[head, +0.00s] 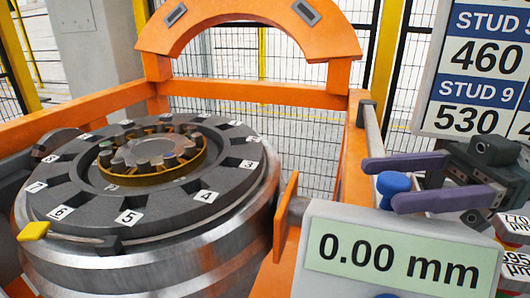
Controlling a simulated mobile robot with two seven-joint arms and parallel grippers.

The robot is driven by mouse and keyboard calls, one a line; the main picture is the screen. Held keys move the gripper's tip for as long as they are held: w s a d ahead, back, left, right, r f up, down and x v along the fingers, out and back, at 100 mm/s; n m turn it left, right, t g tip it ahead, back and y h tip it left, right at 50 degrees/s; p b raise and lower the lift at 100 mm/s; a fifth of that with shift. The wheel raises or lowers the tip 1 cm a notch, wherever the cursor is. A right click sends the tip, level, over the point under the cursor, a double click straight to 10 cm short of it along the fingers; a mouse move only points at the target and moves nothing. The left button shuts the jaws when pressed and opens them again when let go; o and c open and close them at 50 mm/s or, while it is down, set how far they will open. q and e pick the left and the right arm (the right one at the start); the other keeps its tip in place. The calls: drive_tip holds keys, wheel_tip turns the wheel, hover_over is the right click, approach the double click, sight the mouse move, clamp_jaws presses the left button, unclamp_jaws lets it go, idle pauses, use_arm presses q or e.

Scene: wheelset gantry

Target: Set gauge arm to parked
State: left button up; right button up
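The gauge display (400,255) at the lower right reads 0.00 mm. A blue knob (393,185) stands upright just behind it, near the grey rail end of the orange frame. I cannot tell for sure which part is the gauge arm; a small upright orange plate (286,216) stands beside the wheel, left of the display. My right gripper (384,184) comes in from the right. Its two purple fingers are apart, with the blue knob between or just beyond their tips; contact cannot be told. My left gripper is not in view.
A big steel wheel hub with a dark numbered ring (95,207) fills the left, with a yellow marker (33,231) on its edge. An orange frame (250,92) with an arch surrounds it. A stud board (480,70) and stacked labelled boxes (514,262) are at right.

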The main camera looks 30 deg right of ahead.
drive_tip(key=shift+d, duration=0.15)
drive_tip(key=b+v, duration=0.3)
drive_tip(key=v, duration=0.6)
drive_tip(key=shift+s+d, duration=0.2)
drive_tip(key=shift+d, duration=0.05)
drive_tip(key=shift+s, duration=0.1)
